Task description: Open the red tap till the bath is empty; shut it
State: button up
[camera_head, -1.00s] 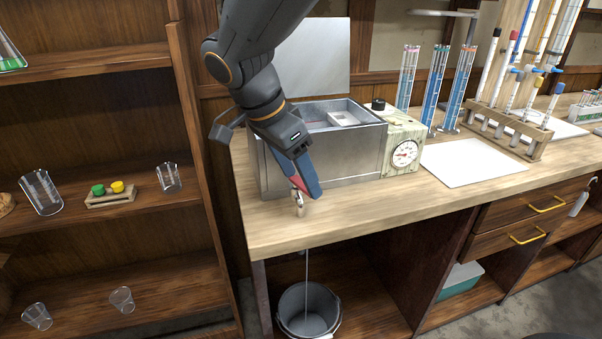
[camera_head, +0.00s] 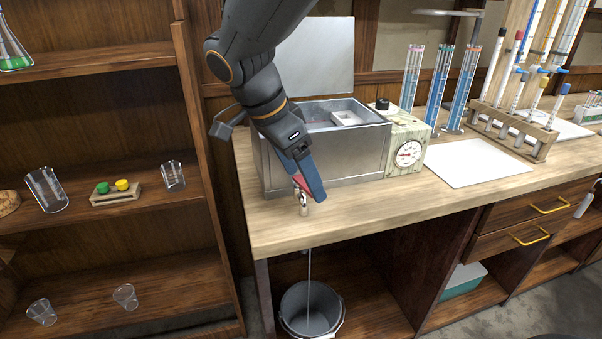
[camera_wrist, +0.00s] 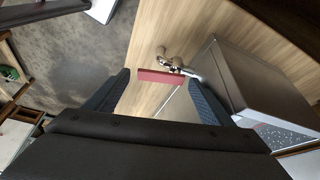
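The bath (camera_head: 335,160) is an open-topped grey metal box on the bench; its water level cannot be made out. Its tap has a metal spout (camera_head: 303,208) low at the front left corner and a red handle (camera_wrist: 160,77). My gripper (camera_wrist: 160,76) is at the tap, its blue fingers on either side of the red handle with gaps showing, so it is open. In the head view the fingers (camera_head: 304,182) hide most of the handle. A thin pale stream (camera_head: 309,262) runs down past the bench edge into a grey bucket (camera_head: 311,312) below.
A dial gauge box (camera_head: 408,153) adjoins the bath's right side. A white sheet (camera_head: 478,163), tube rack (camera_head: 510,132) and tall cylinders (camera_head: 437,90) stand farther right. A shelf with glassware (camera_head: 46,190) is at the left. The bench front (camera_head: 370,212) is clear.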

jog(key=shift+w, duration=0.1)
dwell(0.4)
jog(key=n, duration=0.2)
jog(key=d+n+t+y, duration=0.1)
jog(key=n, duration=0.1)
jog(key=shift+w, duration=0.15)
jog(key=n, duration=0.1)
jog(key=n+y+p, duration=0.1)
jog(key=d+n+p, duration=0.1)
jog(key=n, duration=0.1)
jog(key=shift+w+r+t+y, duration=0.15)
jog(key=shift+w+t+y, duration=0.15)
jog(key=shift+t, duration=0.1)
jog(key=n+p, duration=0.2)
jog(key=p, duration=0.1)
jog(key=n+y+p, duration=0.1)
jog(key=n+p, duration=0.1)
jog(key=p, duration=0.2)
jog(key=w+n+y+p, duration=0.1)
jog(key=n+p, duration=0.1)
jog(key=p, duration=0.2)
jog(key=shift+w+d, duration=0.1)
jog(key=shift+d, duration=0.25)
jog(key=n+p, duration=0.1)
jog(key=p, duration=0.1)
jog(key=shift+w+y+p, duration=0.15)
jog(key=shift+y+p, duration=0.15)
